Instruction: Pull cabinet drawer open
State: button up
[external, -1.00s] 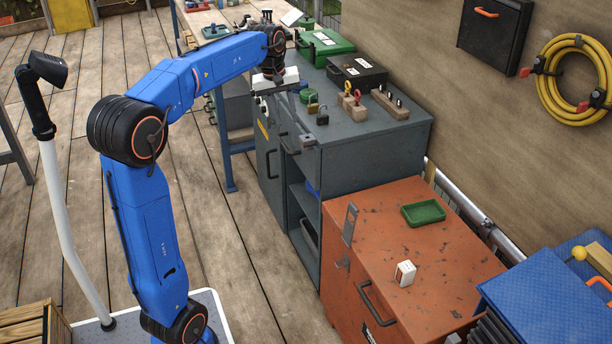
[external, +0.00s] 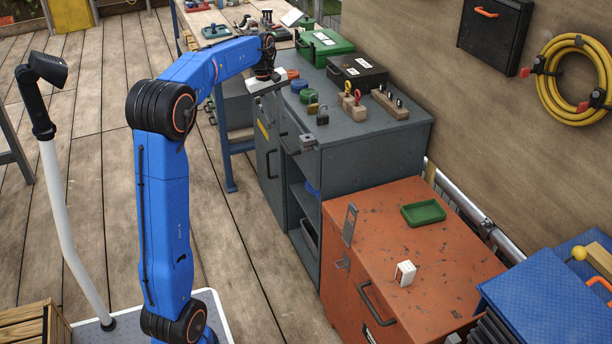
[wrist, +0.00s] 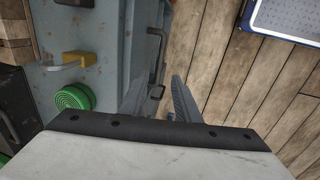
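The grey cabinet (external: 345,165) stands in the middle of the external view, with a door and an open shelf bay on its front. My gripper (external: 284,118) hangs over the upper front edge of the cabinet, its grey fingers hard to tell from the metal. In the wrist view my two gripper fingers (wrist: 158,102) are apart and point down beside the cabinet front (wrist: 115,45). A dark handle bar (wrist: 158,45) runs along that front, and a small dark end of it shows between the fingers. I cannot tell whether they touch it. No drawer gap is clearly visible.
Padlocks (external: 322,115), a black case (external: 356,72) and a green case (external: 325,46) sit on the cabinet top. A green round container (wrist: 74,96) is close to my gripper. An orange cabinet (external: 440,250) stands nearer.

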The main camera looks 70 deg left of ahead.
aim_at(283, 143)
jog(key=f, duration=0.3)
jog(key=w+f, duration=0.1)
jog(key=f, duration=0.3)
jog(key=w+f, duration=0.1)
jog(key=f, duration=0.2)
jog(key=shift+f, duration=0.25)
jog(key=shift+c, duration=0.5)
grip_shut()
